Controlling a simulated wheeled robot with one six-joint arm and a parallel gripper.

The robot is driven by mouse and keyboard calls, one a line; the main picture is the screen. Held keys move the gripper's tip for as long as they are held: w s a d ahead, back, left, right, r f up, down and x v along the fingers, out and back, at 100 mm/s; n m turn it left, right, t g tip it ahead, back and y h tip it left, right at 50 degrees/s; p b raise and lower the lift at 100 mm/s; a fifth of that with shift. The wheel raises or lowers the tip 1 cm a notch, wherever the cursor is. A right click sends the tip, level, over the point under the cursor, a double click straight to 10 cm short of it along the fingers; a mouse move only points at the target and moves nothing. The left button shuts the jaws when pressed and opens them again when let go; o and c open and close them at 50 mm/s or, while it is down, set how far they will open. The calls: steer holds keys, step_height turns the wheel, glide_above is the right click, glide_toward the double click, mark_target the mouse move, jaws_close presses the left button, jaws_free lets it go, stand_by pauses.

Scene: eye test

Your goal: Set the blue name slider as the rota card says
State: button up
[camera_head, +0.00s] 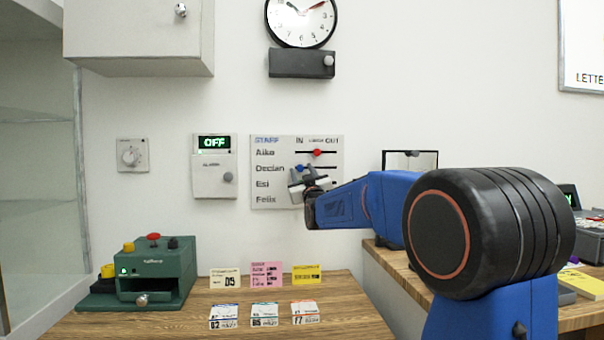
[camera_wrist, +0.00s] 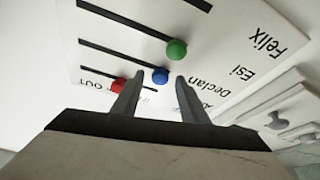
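The white staff board (camera_head: 262,200) hangs on the wall with the names Aiko, Declan, Esi and Felix and columns marked IN, a small middle word and OUT. The blue slider (camera_head: 299,168) is in Declan's row, under IN; it also shows in the wrist view (camera_wrist: 160,76). The red slider (camera_head: 317,153) is in Aiko's row, under the middle word. A green slider (camera_wrist: 177,48) shows beside the blue one. My gripper (camera_wrist: 157,88) is open, its fingers either side of the blue slider with gaps. Pink (camera_head: 266,274), yellow (camera_head: 306,274) and white (camera_head: 225,279) cards stand below, too small to read surely.
A white alarm box (camera_head: 214,180) reading OFF hangs just left of the board. A green machine (camera_head: 155,270) and several small printed blocks (camera_head: 264,314) are on the wooden table (camera_head: 180,325). A clock (camera_head: 301,20) hangs above.

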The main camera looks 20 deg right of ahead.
steer(key=shift+w+r, duration=0.1)
steer(key=shift+w, duration=0.05)
jaws_close()
steer(key=shift+d, duration=0.35)
steer(key=s+d, duration=0.1)
steer(key=d, duration=0.2)
steer(key=s+d, duration=0.1)
steer(key=d, duration=0.3)
steer(key=s+d, duration=0.1)
steer(key=d, duration=0.3)
steer(key=shift+s+d, duration=0.1)
steer(key=shift+s, duration=0.1)
jaws_free()
steer(key=shift+d, duration=0.15)
